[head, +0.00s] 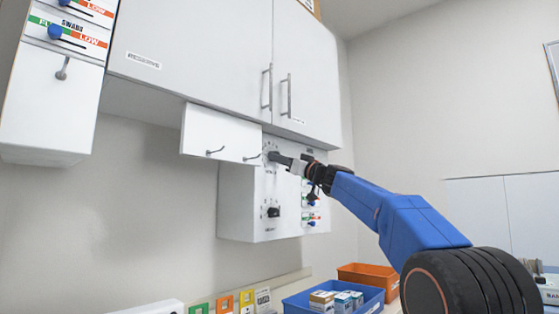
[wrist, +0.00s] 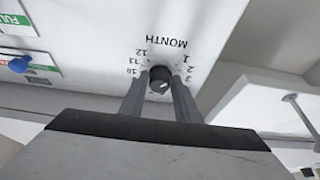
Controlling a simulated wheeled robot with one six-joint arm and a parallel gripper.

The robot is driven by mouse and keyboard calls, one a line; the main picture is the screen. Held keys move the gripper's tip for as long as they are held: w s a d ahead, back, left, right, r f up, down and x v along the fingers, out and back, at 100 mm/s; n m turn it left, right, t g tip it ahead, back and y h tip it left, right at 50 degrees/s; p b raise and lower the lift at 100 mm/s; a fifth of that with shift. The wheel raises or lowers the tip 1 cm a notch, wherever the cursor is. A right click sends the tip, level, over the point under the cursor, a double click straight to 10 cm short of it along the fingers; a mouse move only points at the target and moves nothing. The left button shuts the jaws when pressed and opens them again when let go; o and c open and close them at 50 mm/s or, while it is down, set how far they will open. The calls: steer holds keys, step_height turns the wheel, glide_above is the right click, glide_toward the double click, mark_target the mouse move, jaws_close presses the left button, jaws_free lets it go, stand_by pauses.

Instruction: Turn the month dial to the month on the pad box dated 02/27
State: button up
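The month dial (wrist: 160,80) is a dark round knob on a white panel, with MONTH and a ring of numbers around it in the wrist view. Numbers 10 to 12 show at left and 1 to 3 at right; my fingers hide others. A small light mark shows on the knob, but I cannot read its month. My gripper (wrist: 160,85) has one finger on each side of the knob, seemingly touching it. In the head view my gripper (head: 275,157) is at the dial. Several small boxes (head: 335,299) stand in a blue bin; their dates are unreadable.
A second black knob (head: 273,212) sits lower on the white wall unit (head: 240,210), with blue sliders beside it. A white flap (head: 215,136) hangs close left of my gripper, under the cupboards (head: 190,60). The blue bin (head: 297,308) and an orange bin (head: 370,272) stand below.

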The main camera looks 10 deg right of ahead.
steer(key=m+h, duration=0.1)
steer(key=m, duration=0.2)
steer(key=m+t+h, duration=0.1)
steer(key=m+h, duration=0.1)
steer(key=m, duration=0.2)
steer(key=shift+s+a+t+h, duration=0.2)
steer(key=shift+t+h, duration=0.1)
steer(key=o, duration=1)
steer(key=shift+o, duration=0.2)
steer(key=v, duration=1.7)
steer(key=shift+s+d, duration=0.1)
